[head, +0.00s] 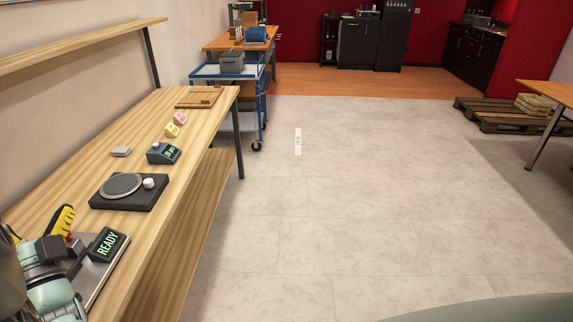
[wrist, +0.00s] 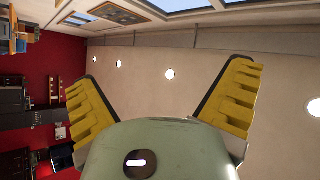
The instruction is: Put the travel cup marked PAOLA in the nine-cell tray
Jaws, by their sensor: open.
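I see no travel cup and no PAOLA lettering in either view. A flat wooden tray or frame (head: 200,97) lies at the far end of the long workbench (head: 215,118); it is too small to tell whether it has nine cells. My gripper (wrist: 160,80) is open and empty in the wrist view, with its two yellow fingers spread wide against the wall and ceiling. In the head view one yellow finger (head: 62,220) shows at the lower left, above the near end of the workbench.
A device with a READY display (head: 107,244) sits at the bench's near end. A blue cart (head: 231,70) stands behind.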

